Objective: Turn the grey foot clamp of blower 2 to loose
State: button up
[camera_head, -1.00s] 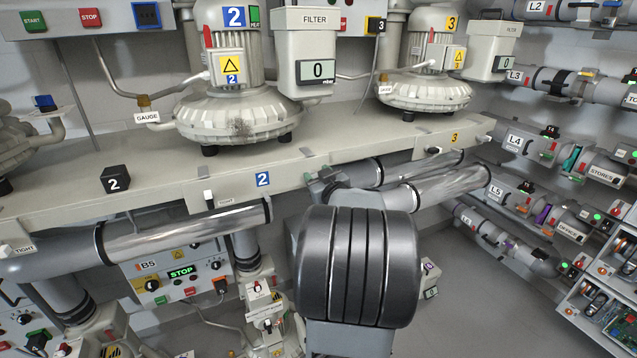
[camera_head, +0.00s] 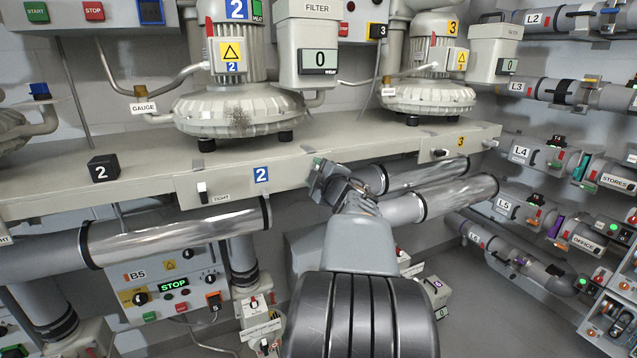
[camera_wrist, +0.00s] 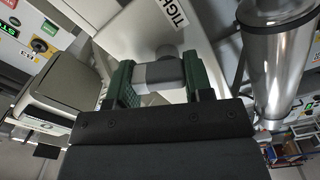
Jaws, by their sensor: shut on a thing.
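Blower 2 (camera_head: 240,108) stands on the long beige shelf, with a blue 2 plate (camera_head: 261,174) on the shelf's front. My gripper (camera_head: 319,178) is at the shelf's front edge, right of that plate. In the wrist view my gripper (camera_wrist: 155,80) has its green-lined jaws on both sides of a short grey clamp handle (camera_wrist: 160,72), shut on it. The handle lies crosswise between the jaws. A TIGHT label (camera_wrist: 167,11) shows just above it. In the head view the gripper hides the handle.
Shiny pipes (camera_head: 175,233) run below the shelf on both sides of my arm. Blower 3 (camera_head: 428,95) stands to the right. A B5 control panel (camera_head: 173,283) is lower left.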

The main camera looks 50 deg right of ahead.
jog(key=n+b, duration=0.1)
jog(key=n, duration=0.1)
jog(key=n+b, duration=0.2)
jog(key=shift+a+f+n, duration=0.15)
jog(key=shift+n, duration=0.25)
dwell(0.4)
jog(key=o, duration=0.9)
jog(key=v, duration=1.3)
jog(key=shift+s+a+p, duration=0.2)
jog(key=shift+s+p, duration=0.15)
